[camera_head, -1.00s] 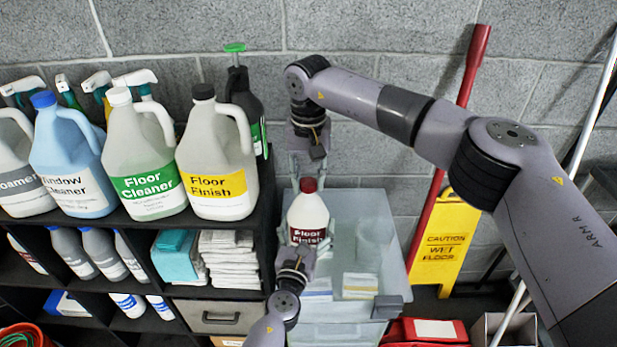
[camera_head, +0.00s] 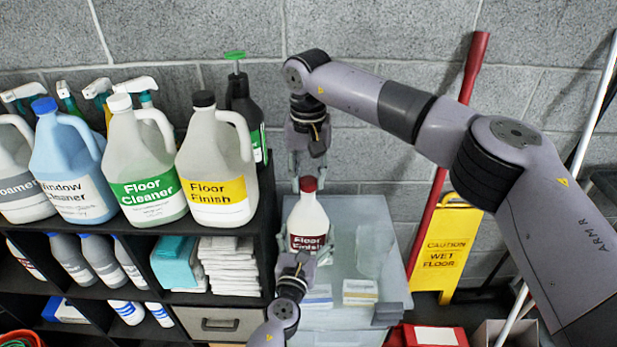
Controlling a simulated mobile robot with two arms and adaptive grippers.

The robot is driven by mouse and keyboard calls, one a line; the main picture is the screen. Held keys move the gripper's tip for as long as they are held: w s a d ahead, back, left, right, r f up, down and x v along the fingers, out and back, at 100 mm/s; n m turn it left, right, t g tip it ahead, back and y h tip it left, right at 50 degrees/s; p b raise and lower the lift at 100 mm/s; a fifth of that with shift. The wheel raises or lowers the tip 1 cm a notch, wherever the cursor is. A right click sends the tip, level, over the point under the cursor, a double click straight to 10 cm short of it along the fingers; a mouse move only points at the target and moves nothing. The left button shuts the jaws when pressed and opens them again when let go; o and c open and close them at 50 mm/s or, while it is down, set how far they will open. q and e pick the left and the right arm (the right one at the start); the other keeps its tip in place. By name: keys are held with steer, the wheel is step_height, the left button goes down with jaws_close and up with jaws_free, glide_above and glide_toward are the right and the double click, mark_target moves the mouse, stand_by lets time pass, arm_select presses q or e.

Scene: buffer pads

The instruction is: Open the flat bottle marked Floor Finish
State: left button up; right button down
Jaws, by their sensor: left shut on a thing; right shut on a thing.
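The flat white bottle (camera_head: 307,216) with a dark red "Floor Finish" label stands upright, with its red cap (camera_head: 308,184) on top. My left gripper (camera_head: 306,257) is shut on the bottle's lower body from the front. My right gripper (camera_head: 308,172) comes down from above, shut on the red cap. The cap sits at the bottle's neck; whether it is loosened cannot be told. A larger jug (camera_head: 216,165), also marked Floor Finish but with a yellow label and black cap, stands on the shelf.
A dark shelf unit (camera_head: 262,222) on the left holds several jugs, spray bottles and cloths. A pale translucent bin (camera_head: 393,235) lies behind and beside the bottle. A yellow wet-floor sign (camera_head: 446,243) and a red pole (camera_head: 446,150) stand to the right.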

mark_target(308, 181)
steer(key=shift+r, duration=0.1)
steer(key=shift+r, duration=1.9)
arm_select(q)
steer(key=o, duration=2.3)
